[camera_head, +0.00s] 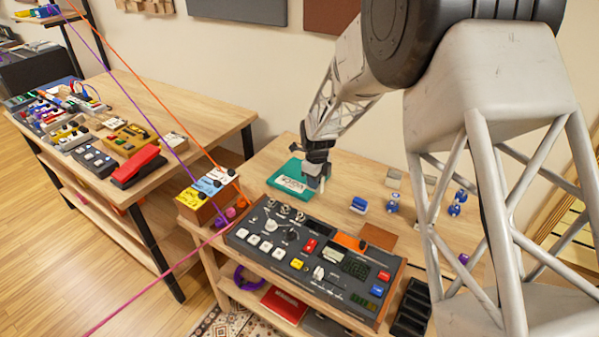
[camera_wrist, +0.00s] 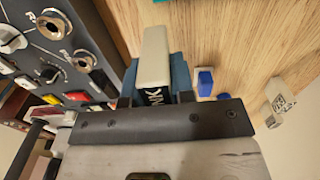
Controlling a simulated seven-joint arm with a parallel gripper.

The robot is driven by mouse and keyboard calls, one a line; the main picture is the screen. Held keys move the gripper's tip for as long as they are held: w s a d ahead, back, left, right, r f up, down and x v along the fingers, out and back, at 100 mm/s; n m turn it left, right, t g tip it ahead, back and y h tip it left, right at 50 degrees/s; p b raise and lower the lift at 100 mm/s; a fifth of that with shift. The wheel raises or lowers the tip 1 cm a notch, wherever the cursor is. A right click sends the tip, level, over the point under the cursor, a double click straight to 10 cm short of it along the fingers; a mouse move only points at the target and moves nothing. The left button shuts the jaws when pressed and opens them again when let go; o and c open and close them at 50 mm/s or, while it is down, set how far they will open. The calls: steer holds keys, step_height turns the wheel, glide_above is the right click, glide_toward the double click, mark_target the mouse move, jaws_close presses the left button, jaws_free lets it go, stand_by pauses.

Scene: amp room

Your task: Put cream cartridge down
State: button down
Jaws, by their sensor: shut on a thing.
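The cream cartridge (camera_wrist: 155,57) is a pale block, held in my gripper (camera_wrist: 155,98). In the head view my gripper (camera_head: 316,172) points down at the right end of a teal tray (camera_head: 284,191) with a white label. A dark patch with pale letters shows at the cartridge's near end. My jaws hide that end, and I cannot tell whether the cartridge touches the tray.
A large control panel (camera_head: 310,255) with knobs and buttons stands in front of the tray. Small blue-and-white items (camera_head: 358,205) lie to the right. A pedal box (camera_head: 207,190) stands left. Bare wood (camera_head: 340,215) lies between tray and blue items. Coloured cables cross the left side.

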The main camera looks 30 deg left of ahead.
glide_toward(299, 176)
steer(key=w, duration=0.1)
steer(key=w+d+f, duration=0.1)
steer(key=w, duration=0.1)
steer(key=shift+w+d+f, duration=0.15)
steer(key=shift+w+f, duration=0.15)
steer(key=shift+f, duration=0.05)
stand_by(0.5)
steer(key=shift+f, duration=1.75)
steer(key=shift+f, duration=0.1)
steer(key=c, duration=1)
jaws_free()
steer(key=shift+o, duration=0.2)
